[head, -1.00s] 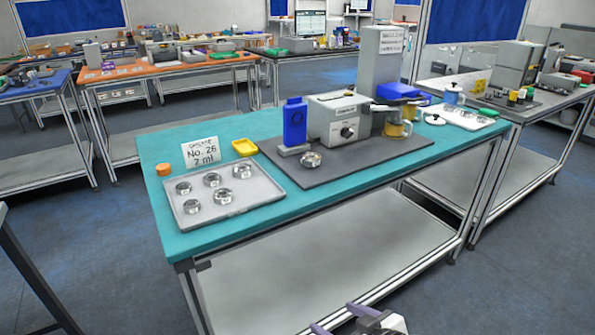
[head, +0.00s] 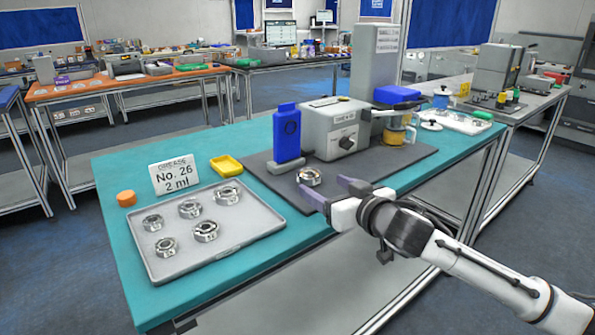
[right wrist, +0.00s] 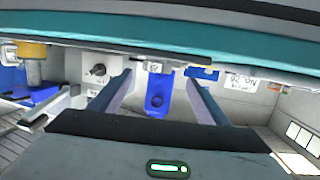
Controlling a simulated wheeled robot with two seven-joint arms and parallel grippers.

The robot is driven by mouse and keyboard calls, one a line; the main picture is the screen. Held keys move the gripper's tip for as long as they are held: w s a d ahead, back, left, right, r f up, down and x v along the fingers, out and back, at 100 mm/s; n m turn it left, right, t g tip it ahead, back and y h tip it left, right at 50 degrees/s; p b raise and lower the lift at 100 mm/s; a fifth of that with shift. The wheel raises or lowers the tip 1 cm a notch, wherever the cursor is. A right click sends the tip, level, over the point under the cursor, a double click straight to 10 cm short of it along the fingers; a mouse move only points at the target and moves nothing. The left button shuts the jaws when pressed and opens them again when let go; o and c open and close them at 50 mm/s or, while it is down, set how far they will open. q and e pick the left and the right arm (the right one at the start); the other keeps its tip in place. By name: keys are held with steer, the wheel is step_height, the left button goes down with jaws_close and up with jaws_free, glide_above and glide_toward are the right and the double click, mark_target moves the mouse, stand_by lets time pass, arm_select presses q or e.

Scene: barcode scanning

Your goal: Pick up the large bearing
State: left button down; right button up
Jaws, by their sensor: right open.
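A silver ring-shaped bearing (head: 308,177) sits alone on the dark mat (head: 395,165), in front of the blue bottle. Several similar bearings, one of them here (head: 206,231), lie on the grey tray (head: 262,228) at the left; I cannot tell their sizes apart surely. My right gripper (head: 328,190) is open and empty at the mat's front edge, its fingers pointing at the lone bearing. In the right wrist view, which is upside down, the bearing (right wrist: 154,67) shows between the spread fingers, apart from them. My left gripper is not in view.
The blue bottle (head: 287,135) and a grey machine (head: 336,128) stand behind the lone bearing. A yellow dish (head: 226,165), a grease sign (head: 174,177) and an orange cap (head: 126,198) are near the tray. The teal table's front edge (head: 235,262) runs below my right arm.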

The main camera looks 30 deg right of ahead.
mark_target(314, 177)
steer(key=shift+r+x, duration=0.2)
steer(key=shift+x, duration=1.9)
steer(key=shift+d+x, duration=0.15)
steer(key=shift+x, duration=1.2)
steer(key=shift+d+x, duration=0.15)
steer(key=shift+x, duration=1.2)
steer(key=c, duration=1.3)
steer(key=shift+r, duration=0.15)
steer(key=shift+c, duration=0.6)
